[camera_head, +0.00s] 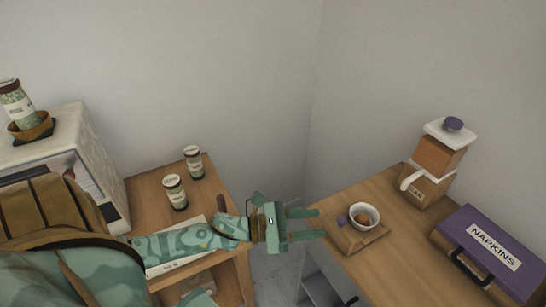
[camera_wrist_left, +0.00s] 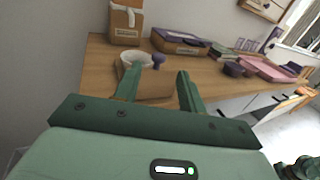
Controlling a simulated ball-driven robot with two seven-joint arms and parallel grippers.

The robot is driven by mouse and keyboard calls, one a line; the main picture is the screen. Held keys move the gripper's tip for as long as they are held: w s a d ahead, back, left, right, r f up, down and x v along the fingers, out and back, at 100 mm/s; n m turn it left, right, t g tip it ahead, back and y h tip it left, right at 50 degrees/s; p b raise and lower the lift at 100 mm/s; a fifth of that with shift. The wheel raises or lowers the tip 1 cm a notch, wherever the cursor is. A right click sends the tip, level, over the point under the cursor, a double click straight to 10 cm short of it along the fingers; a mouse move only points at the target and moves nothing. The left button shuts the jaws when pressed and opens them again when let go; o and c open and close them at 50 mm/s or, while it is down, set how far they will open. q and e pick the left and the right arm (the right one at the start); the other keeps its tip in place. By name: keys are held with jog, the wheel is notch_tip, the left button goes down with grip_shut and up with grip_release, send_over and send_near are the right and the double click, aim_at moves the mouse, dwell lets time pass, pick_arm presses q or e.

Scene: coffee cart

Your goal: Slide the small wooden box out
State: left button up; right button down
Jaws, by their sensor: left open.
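The small wooden box (camera_head: 370,238) sits on the right-hand wooden counter near its left edge. A white bowl (camera_head: 372,211) with something brown in it and a small purple knob are on the box's top. In the left wrist view the box (camera_wrist_left: 152,90) shows ahead between the fingers, partly hidden by them. My left gripper (camera_head: 319,225) is open, its two fingers pointing at the box's left side. Nothing is held between them. Whether the fingertips touch the box, I cannot tell. My right gripper is not in view.
A wooden and white grinder (camera_head: 438,158) stands behind the box, and a purple-lidded napkins box (camera_head: 490,250) to its right. On the left cart are two patterned cups (camera_head: 175,192) and a white machine (camera_head: 95,150). A gap separates cart and counter.

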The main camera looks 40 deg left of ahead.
pick_arm(q)
jog(key=v, duration=0.9)
